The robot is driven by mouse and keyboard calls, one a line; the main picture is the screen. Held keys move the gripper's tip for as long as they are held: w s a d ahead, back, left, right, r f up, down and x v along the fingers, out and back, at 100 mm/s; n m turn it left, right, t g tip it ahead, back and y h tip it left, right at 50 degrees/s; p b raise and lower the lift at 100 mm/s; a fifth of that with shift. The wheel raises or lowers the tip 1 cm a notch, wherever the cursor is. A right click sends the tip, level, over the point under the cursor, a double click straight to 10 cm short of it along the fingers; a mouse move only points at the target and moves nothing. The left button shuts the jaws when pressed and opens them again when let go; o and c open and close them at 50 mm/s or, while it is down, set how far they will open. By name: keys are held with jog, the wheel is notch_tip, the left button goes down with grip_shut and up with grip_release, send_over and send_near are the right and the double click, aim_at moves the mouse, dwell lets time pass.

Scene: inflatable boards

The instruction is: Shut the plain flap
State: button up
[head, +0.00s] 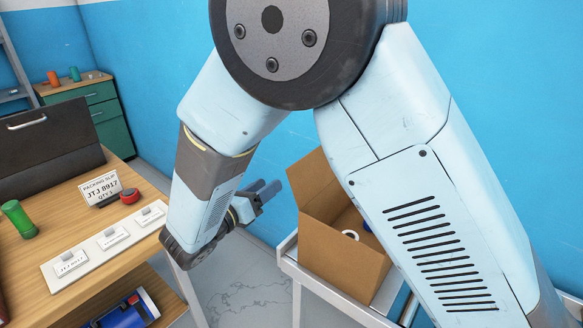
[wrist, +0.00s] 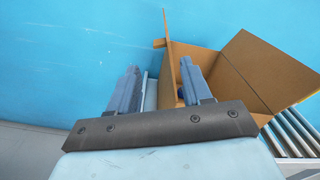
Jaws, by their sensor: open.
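An open cardboard box (head: 345,250) stands on the right, partly behind my arm. One raised flap (head: 308,185) shows at its upper left in the head view. In the wrist view, a narrow flap seen nearly edge-on (wrist: 169,50) stands up beside my right finger, and a wide flap (wrist: 268,66) leans outward on the right. I cannot tell which flap is the plain one. My gripper (head: 265,192) is open and empty, left of the box.
A white roll (head: 350,235) lies inside the box. The box rests on a roller conveyor (wrist: 292,132). A wooden table (head: 95,250) at left holds a packing-slip sign (head: 101,187), a green cylinder (head: 19,219) and a red button (head: 129,196). The blue wall is close behind.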

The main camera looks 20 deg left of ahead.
aim_at(291, 168)
jog(key=x, duration=1)
jog(key=shift+w+d, duration=0.1)
jog(key=shift+w, duration=0.2)
grip_shut()
